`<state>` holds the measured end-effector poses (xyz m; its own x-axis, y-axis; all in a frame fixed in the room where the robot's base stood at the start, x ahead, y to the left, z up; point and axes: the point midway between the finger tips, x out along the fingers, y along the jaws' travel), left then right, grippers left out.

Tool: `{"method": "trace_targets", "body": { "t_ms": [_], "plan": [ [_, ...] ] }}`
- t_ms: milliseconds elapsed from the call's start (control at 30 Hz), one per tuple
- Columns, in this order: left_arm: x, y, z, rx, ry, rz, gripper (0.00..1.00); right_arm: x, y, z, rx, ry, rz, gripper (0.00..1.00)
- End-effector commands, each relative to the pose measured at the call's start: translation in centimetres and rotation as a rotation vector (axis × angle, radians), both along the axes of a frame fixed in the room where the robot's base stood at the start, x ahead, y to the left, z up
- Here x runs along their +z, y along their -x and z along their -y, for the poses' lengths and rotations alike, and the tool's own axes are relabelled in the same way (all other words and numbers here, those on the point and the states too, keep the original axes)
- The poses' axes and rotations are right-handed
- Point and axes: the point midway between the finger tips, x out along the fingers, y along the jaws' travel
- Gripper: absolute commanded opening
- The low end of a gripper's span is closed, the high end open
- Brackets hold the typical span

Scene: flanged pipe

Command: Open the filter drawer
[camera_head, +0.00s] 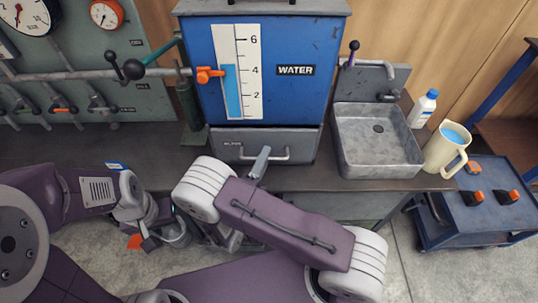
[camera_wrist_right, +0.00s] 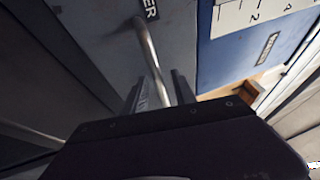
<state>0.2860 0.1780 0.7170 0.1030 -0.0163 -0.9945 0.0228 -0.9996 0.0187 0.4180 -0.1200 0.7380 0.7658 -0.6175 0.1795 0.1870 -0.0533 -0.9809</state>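The grey filter drawer (camera_head: 228,141) sits under the blue water tank, its front carrying a metal bar handle (camera_head: 290,154). The drawer looks shut. My right gripper (camera_head: 260,163) is at the middle of the handle. In the right wrist view the handle (camera_wrist_right: 147,48) runs between the two separated fingers (camera_wrist_right: 158,90); no firm contact on both sides shows.
The blue water tank (camera_head: 295,100) stands above the drawer. A grey sink (camera_head: 375,140) is to its right, with a white bottle (camera_head: 424,108) and a cream jug (camera_head: 446,150). A blue cart (camera_head: 490,215) stands at far right. Pipes and gauges (camera_head: 106,14) are at left.

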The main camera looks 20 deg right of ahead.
Motion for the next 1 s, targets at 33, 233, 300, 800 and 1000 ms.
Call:
{"method": "trace_targets", "body": {
  "t_ms": [33,233,300,800,1000],
  "plan": [
    [0.01,0.01,0.00,0.000,0.000,0.000,0.36,0.01,0.00,0.00,0.000,0.000,0.000,0.32],
    [0.02,0.01,0.00,0.000,0.000,0.000,0.36,0.00,0.01,0.02,-0.001,0.000,0.000,0.00],
    [0.02,0.01,0.00,0.000,0.000,0.000,0.36,0.00,0.02,0.02,-0.001,0.000,0.000,0.00],
    [0.01,0.00,0.00,0.000,0.000,0.000,0.36,-0.04,0.04,0.04,-0.001,0.000,0.000,0.00],
    [0.01,0.00,0.00,0.000,0.000,0.000,0.36,-0.04,0.04,0.04,-0.002,-0.001,-0.001,0.00]
  ]
}}
